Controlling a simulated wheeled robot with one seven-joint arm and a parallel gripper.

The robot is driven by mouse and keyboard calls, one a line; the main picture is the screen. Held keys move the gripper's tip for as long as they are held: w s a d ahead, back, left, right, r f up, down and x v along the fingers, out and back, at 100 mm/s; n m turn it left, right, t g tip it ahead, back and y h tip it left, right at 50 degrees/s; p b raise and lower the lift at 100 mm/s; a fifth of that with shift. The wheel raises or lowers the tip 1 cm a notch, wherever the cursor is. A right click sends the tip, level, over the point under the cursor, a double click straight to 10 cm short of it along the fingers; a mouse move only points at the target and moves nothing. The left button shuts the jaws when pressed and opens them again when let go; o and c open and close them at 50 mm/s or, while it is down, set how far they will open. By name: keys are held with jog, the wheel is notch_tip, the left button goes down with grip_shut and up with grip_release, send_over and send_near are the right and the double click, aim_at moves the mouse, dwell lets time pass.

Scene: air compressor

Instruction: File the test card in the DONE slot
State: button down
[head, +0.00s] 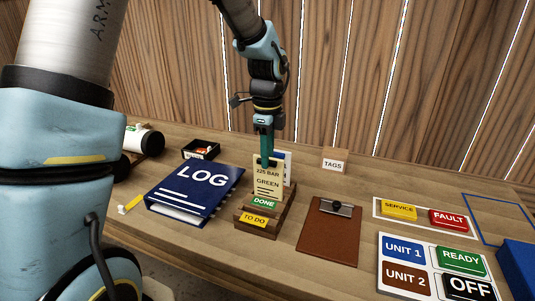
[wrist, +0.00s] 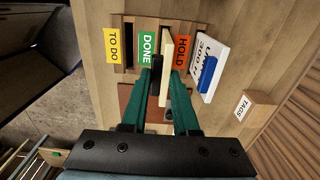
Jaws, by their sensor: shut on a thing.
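The test card (head: 267,181) is cream, reads "225 BAR GREEN", and stands upright. My gripper (head: 267,162) is shut on its top edge. In the wrist view, the card (wrist: 166,45) shows edge-on between my green fingers (wrist: 165,78). The wooden rack (head: 243,229) has a green DONE label (head: 264,202) and a yellow TO DO label (head: 255,220); an orange HOLD label (wrist: 182,50) shows in the wrist view. The card's lower edge is hidden behind the DONE label. The card lies between the DONE and HOLD labels; I cannot tell whether it is in the slot.
A white card with a blue part (wrist: 207,70) stands past the HOLD label. A blue LOG binder (head: 195,190) lies left of the rack, a brown clipboard (head: 329,235) right. A TAGS box (head: 335,161) stands behind. Sign panels (head: 431,268) lie at the right.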

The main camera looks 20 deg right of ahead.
jog(key=shift+f+b, duration=0.3)
jog(key=shift+f, duration=0.35)
jog(key=c, duration=0.6)
grip_release()
